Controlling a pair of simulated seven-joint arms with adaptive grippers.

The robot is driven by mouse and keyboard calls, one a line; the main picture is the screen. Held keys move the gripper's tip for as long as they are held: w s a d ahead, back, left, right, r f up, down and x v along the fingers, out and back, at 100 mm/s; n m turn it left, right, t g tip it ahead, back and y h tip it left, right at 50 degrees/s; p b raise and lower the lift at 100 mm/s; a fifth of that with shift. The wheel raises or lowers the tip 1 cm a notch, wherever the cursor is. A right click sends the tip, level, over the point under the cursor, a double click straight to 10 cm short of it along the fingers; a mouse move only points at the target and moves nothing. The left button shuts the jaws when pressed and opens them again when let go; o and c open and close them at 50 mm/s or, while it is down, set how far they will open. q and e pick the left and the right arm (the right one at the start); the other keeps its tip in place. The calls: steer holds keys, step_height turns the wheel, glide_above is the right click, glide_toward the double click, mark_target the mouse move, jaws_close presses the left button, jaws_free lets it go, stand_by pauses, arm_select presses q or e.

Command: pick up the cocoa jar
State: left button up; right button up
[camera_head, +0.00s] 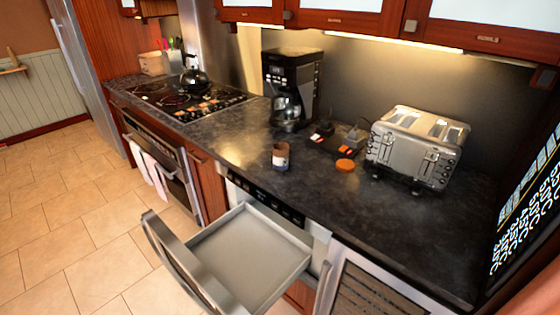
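A small jar (281,156), which looks like the cocoa jar, stands upright on the dark countertop (235,140) near its front edge. It is brown above with a pale band lower down; its label is too small to read. Nothing touches it. The microwave drawer (250,258) below it is pulled open and looks empty. Neither of my grippers is in view.
A kettle (195,80) is on the stove (190,100). Counter left of the jar is clear.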

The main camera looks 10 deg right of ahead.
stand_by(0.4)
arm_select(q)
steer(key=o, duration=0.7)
